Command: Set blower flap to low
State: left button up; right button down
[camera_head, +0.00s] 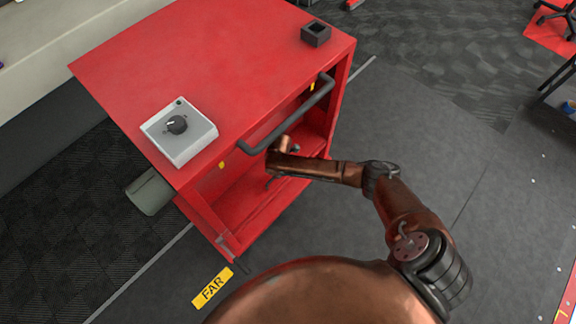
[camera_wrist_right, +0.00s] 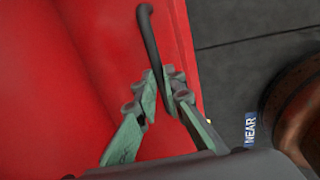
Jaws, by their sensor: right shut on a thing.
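A light grey box (camera_head: 188,146) with a black round knob (camera_head: 176,124) sits on top of the red cart (camera_head: 225,65). The knob has a pale mark; its setting cannot be read. No part labelled as a blower flap is visible. My right gripper (camera_head: 280,150) is at the cart's open front, by its dark handle bar (camera_head: 298,115), partly hidden. In the wrist view, the green fingers of my right gripper (camera_wrist_right: 165,85) are shut on the dark handle bar (camera_wrist_right: 149,38), which runs down between the fingertips. My left gripper is not in view.
A small black open box (camera_head: 315,34) stands at the cart top's far right corner. A yellow FAR label (camera_head: 212,288) lies on the floor, and a blue NEAR label (camera_wrist_right: 250,129) shows in the wrist view.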

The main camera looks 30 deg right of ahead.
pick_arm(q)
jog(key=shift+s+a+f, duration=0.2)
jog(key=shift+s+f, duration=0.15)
pick_arm(e)
jog(key=shift+s+d+f, duration=0.15)
jog(key=shift+s+f, duration=0.35)
jog(key=shift+f, duration=0.2)
jog(key=c, duration=2.4)
grip_release()
jog(key=shift+s, duration=0.1)
jog(key=o, duration=0.4)
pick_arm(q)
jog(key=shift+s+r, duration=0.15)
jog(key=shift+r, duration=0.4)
pick_arm(e)
jog(key=shift+r, duration=0.1)
jog(key=shift+w+r, duration=0.1)
jog(key=shift+w, duration=0.1)
jog(key=shift+r, duration=0.2)
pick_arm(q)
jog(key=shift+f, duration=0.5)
pick_arm(e)
jog(key=r, duration=0.7)
jog(key=s+r, duration=0.1)
jog(key=r, duration=0.3)
jog(key=shift+d+r, duration=0.15)
jog(key=shift+r, duration=0.1)
